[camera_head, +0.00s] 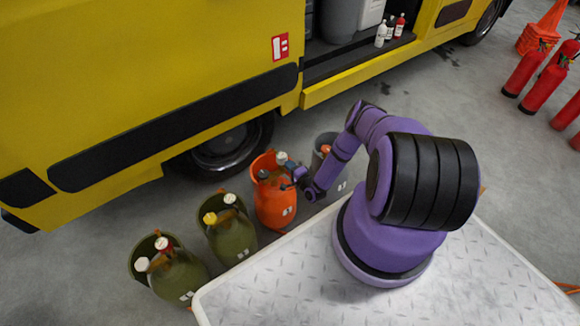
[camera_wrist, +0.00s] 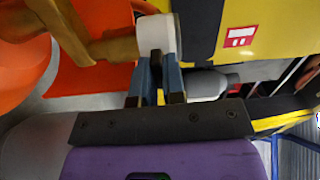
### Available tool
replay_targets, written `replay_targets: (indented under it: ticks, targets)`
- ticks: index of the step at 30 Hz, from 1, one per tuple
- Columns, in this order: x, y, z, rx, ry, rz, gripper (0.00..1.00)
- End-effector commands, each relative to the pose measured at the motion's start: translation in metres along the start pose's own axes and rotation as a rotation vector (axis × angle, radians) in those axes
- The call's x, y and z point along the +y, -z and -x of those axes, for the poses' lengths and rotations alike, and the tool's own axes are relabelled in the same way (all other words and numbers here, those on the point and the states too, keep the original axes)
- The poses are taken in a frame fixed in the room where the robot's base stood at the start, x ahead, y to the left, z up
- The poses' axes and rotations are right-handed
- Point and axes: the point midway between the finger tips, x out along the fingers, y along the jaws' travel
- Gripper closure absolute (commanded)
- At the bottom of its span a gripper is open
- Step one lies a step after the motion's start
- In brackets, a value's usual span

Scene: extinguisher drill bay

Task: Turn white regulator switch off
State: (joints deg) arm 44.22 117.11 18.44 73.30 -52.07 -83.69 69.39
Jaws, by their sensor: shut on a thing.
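The white regulator switch (camera_wrist: 160,33) is a round white knob on a brass fitting (camera_wrist: 115,48). In the wrist view my gripper (camera_wrist: 158,56) is shut on it, with the two blue-grey fingers at its lower edge. The fingertips partly cover the knob. In the head view the white knob (camera_head: 281,158) sits on top of the orange cylinder (camera_head: 276,206), and my gripper (camera_head: 291,170) is right beside it. The knob's turn position cannot be read.
Olive cylinders with knobs stand to the left: one (camera_head: 232,238) with yellow and white, one (camera_head: 180,275) with red and white. A grey container (camera_head: 325,140) stands right of the orange cylinder. The yellow truck (camera_head: 130,75) is behind. Red extinguishers (camera_head: 545,87) stand far right.

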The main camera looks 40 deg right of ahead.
Motion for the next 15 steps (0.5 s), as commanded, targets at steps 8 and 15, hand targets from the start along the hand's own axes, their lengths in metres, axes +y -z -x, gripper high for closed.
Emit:
replay_targets:
  ticks: [8,15]
  targets:
    - [0.0005,-0.0004,0.0002,0.0,-0.001,-0.042,1.0]
    - [0.0004,-0.0005,0.0001,0.0,-0.001,-0.045,1.0]
